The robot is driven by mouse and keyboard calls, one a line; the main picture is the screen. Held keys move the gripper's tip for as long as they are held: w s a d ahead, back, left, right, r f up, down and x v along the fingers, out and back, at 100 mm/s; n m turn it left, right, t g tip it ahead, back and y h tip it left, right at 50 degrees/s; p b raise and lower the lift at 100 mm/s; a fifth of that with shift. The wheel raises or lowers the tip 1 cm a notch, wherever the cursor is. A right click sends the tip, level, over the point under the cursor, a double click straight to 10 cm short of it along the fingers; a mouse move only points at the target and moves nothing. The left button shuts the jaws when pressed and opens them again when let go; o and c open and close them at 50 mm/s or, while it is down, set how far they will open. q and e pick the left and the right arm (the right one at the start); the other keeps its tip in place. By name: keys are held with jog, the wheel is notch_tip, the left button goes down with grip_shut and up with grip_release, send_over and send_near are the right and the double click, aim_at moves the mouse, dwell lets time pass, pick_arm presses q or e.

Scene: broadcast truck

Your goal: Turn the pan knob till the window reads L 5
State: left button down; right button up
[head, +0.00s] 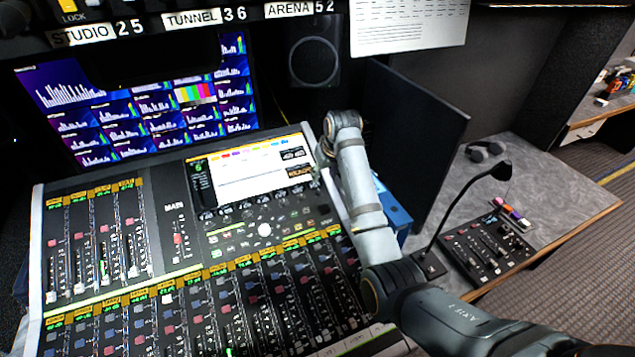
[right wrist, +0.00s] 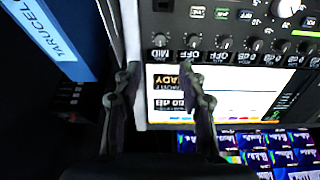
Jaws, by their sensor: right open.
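The console (head: 150,265) carries a row of small dark knobs below its bright screen (head: 250,172). In the right wrist view the end knob (right wrist: 158,55) of that row sits beside a small window (right wrist: 160,40) that seems to read MID; I take this as the pan knob. Neighbouring windows seem to read OFF. My right gripper (right wrist: 160,80) is open and empty, its two fingers apart over the screen's edge, with the knob just beyond the tips. In the head view my right arm partly hides the gripper (head: 324,165) at the console's upper right corner. My left gripper is not in view.
A blue box (head: 394,205) stands right of the console and shows in the right wrist view (right wrist: 60,35). A gooseneck microphone (head: 450,215) and a small control panel (head: 487,245) sit on the grey desk.

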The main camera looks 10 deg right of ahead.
aim_at(319, 191)
jog(key=p+x, duration=0.1)
jog(key=x, duration=0.8)
jog(key=shift+f, duration=0.35)
jog(key=shift+a+f, duration=0.1)
jog(key=shift+f, duration=0.15)
jog(key=c, duration=0.7)
grip_shut()
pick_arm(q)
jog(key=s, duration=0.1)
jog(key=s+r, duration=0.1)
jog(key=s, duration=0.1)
